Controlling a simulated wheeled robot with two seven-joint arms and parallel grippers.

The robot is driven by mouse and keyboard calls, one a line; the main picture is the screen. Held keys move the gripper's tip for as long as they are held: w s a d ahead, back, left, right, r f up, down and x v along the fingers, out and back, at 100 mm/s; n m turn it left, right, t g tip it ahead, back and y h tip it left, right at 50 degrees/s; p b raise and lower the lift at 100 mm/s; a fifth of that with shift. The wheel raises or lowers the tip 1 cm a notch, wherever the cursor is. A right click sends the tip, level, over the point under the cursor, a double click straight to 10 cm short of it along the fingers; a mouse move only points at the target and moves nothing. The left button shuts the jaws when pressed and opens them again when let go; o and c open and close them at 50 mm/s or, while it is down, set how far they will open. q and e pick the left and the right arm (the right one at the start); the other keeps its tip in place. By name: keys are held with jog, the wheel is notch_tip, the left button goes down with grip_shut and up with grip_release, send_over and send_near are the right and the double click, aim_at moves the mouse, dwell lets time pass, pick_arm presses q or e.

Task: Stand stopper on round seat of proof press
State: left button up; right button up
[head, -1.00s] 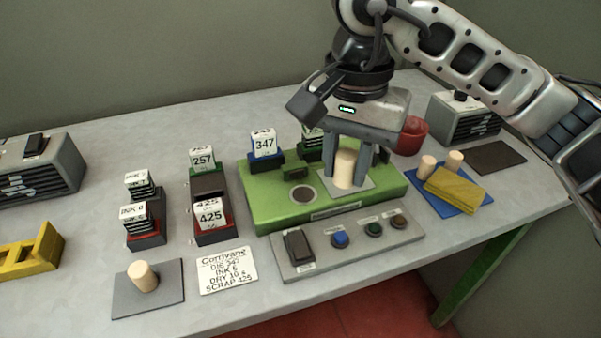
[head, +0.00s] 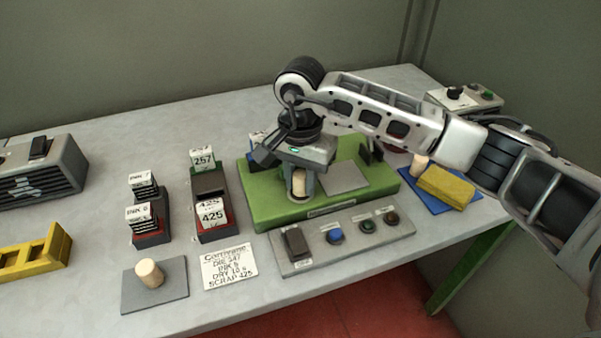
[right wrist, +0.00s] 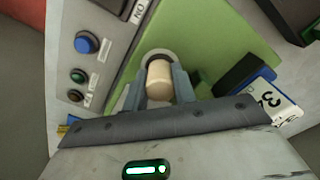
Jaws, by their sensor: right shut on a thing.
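My right gripper (head: 300,188) points down at the left part of the green proof press (head: 265,211). It is shut on a pale cork stopper (head: 299,181), which is upright between the fingers. In the right wrist view the stopper (right wrist: 160,82) is between the fingers with the round seat (right wrist: 155,53) just beyond its end, its rim partly showing. The stopper is over the seat; I cannot tell whether it touches. The square grey plate (head: 344,178) on the press is bare. My left gripper is not in view.
A grey button panel (head: 315,251) lies in front of the press. Die block 347 (right wrist: 268,100) stands close beside my gripper. Another stopper (head: 149,273) stands on a grey mat at front left.

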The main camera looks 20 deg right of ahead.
aim_at(301, 175)
jog(key=shift+f, duration=0.15)
jog(key=o, duration=0.5)
jog(key=shift+b, duration=0.35)
jog(key=o, duration=0.4)
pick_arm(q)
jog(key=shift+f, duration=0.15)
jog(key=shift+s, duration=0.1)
pick_arm(e)
jog(key=shift+r+p, duration=0.25)
jog(key=shift+p, duration=0.1)
jog(key=shift+r, duration=0.25)
pick_arm(q)
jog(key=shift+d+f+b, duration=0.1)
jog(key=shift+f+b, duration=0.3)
jog(key=shift+b, duration=0.65)
pick_arm(e)
notch_tip(301, 175, up, 11)
jog(key=shift+r, duration=0.2)
jog(key=shift+s+f, duration=0.1)
